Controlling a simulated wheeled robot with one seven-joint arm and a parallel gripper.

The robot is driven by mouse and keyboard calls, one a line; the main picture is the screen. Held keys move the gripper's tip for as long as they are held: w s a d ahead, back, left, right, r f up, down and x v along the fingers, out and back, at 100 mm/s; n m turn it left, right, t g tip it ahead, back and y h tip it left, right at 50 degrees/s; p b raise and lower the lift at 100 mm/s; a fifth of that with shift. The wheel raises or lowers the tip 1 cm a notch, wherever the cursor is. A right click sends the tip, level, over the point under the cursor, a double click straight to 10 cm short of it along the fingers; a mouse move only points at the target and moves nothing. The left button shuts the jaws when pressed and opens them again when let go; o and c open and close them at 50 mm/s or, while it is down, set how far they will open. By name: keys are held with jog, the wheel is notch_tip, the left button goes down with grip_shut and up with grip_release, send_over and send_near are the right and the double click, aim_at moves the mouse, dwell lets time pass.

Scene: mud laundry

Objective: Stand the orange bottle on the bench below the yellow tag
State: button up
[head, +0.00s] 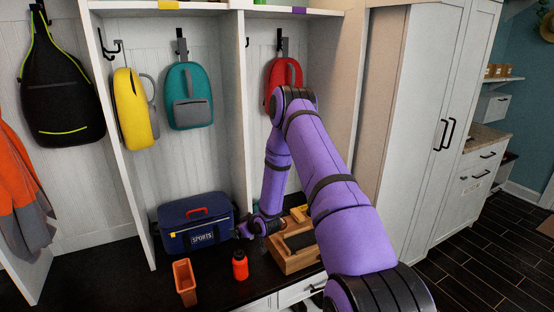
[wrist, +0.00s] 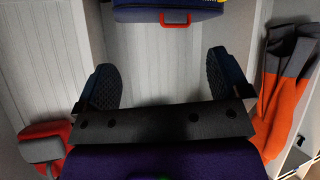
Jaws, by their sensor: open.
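The orange bottle (head: 240,267), with a dark cap, stands upright on the dark bench (head: 215,289) near its front edge. The yellow tag (head: 168,4) is on the shelf edge above the middle cubby, and the bottle is in that cubby's bay. My gripper (head: 243,230) is above and behind the bottle, beside the blue sports bag, and apart from the bottle. In the wrist view my gripper (wrist: 163,82) has its two fingers wide apart with nothing between them. The bottle does not show in the wrist view.
The blue sports bag (head: 196,226) stands behind the bottle. An orange-brown open container (head: 184,279) is to its left, and a wooden crate (head: 296,258) to its right. A purple tag (head: 299,10) marks the right cubby. Backpacks hang above the bench.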

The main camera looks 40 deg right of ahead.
notch_tip(320, 180, up, 18)
jog(key=a+g, duration=0.2)
jog(key=a, duration=0.1)
jog(key=s+a+r+g+h, duration=0.1)
jog(key=s+a+r, duration=0.25)
jog(key=r, duration=0.55)
jog(key=s+a+r+h, duration=0.15)
jog(key=s+r, duration=0.25)
jog(key=r, duration=0.4)
jog(key=s+a+r+g, duration=0.1)
jog(key=s+a+r, duration=0.2)
jog(key=s, duration=0.8)
jog(key=s+a+r+m+g+y, duration=0.1)
jog(key=s+a+r, duration=0.3)
jog(key=s, duration=0.7)
jog(key=s+a+r+g+y, duration=0.1)
jog(key=s+a+r, duration=0.3)
jog(key=s+r, duration=0.3)
jog(key=s, duration=0.4)
jog(key=shift+s+a+r+m, duration=0.15)
jog(key=shift+r+m, duration=0.05)
jog(key=shift+m, duration=0.2)
